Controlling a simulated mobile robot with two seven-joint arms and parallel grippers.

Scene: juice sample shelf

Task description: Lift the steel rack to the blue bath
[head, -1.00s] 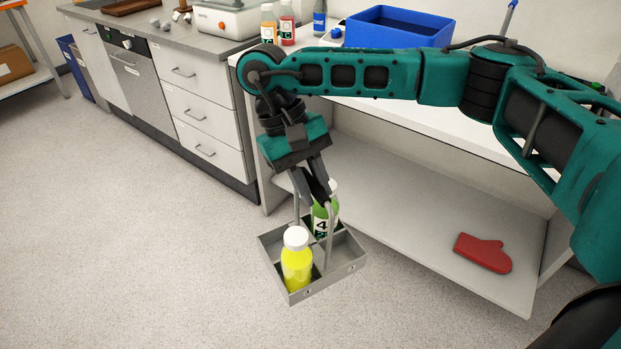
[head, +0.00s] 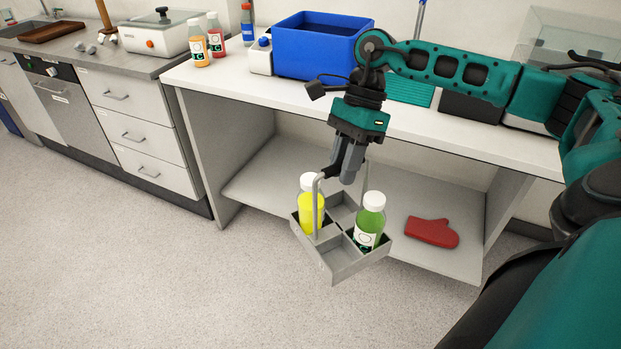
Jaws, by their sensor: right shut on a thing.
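The steel rack (head: 341,262) is a grey divided carrier with a tall handle. It hangs in the air in front of the lower shelf. A yellow bottle (head: 311,213) stands in its left compartment and a green bottle (head: 371,220) in its right one, both with white caps. Two other compartments look empty. My right gripper (head: 341,175) is above the rack, shut on its handle. The blue bath (head: 312,50) is an open box on the white worktop, above and behind the rack. My left gripper is not in view.
The worktop (head: 240,88) has its front edge between the rack and the bath. An orange bottle (head: 198,45) and a red bottle (head: 217,35) stand left of the bath. A red mitt (head: 431,232) lies on the lower shelf (head: 275,185). The floor at left is clear.

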